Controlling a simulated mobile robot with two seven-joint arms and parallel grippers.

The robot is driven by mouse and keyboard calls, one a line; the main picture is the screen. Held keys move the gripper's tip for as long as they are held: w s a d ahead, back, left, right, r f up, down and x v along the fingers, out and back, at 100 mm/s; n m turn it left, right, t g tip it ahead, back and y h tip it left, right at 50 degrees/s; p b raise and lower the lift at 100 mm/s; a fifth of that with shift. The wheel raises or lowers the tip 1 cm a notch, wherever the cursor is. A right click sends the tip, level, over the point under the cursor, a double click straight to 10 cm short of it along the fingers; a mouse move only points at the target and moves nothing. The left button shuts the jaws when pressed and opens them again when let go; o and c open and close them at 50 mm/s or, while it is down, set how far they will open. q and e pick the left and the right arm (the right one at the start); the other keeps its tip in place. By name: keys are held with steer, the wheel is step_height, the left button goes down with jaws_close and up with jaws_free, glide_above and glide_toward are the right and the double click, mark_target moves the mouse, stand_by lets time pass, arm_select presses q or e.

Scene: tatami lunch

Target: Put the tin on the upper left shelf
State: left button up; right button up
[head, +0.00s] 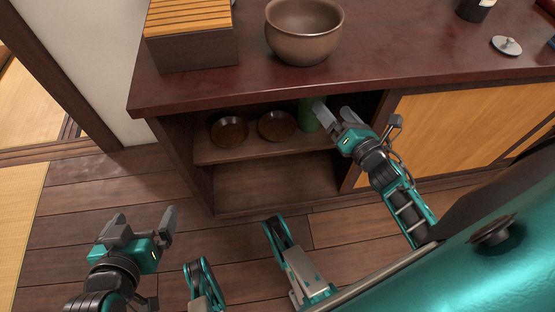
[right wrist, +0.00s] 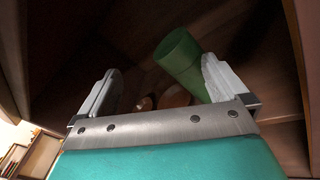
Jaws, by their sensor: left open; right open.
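A green cylinder, which looks to be the tin (head: 307,117), stands on the upper shelf (head: 210,155) of the open left part of the cabinet, right of two brown dishes. My right gripper (head: 334,113) is open at the shelf opening, just right of the tin, and partly covers it. In the right wrist view the tin (right wrist: 178,55) shows beyond the open fingers, close to the right-hand finger; whether they touch I cannot tell. My left gripper (head: 145,222) is open and empty above the floor at the lower left.
Two brown dishes (head: 230,130) (head: 277,125) lie left of the tin. The lower shelf (head: 270,185) is bare. The cabinet top (head: 390,55) holds a slatted box (head: 190,50), a brown bowl (head: 303,45) and a small lid (head: 507,46). A sliding door (head: 450,125) closes the right side.

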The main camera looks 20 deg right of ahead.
arm_select(q)
steer(key=shift+s+f, duration=0.2)
arm_select(e)
steer(key=s+a+r+m+g+y, duration=0.1)
steer(key=s+a+m+g, duration=0.2)
steer(key=a+m, duration=0.7)
steer(key=s+a+r+m+g+y, duration=0.1)
steer(key=s+a+m+g, duration=0.3)
steer(key=a+m, duration=0.6)
steer(key=s+m+y, duration=0.1)
steer(key=m, duration=0.5)
steer(key=shift+s+m, duration=0.3)
steer(key=shift+m, duration=0.1)
arm_select(q)
steer(key=shift+r, duration=0.1)
arm_select(e)
steer(key=shift+r, duration=0.1)
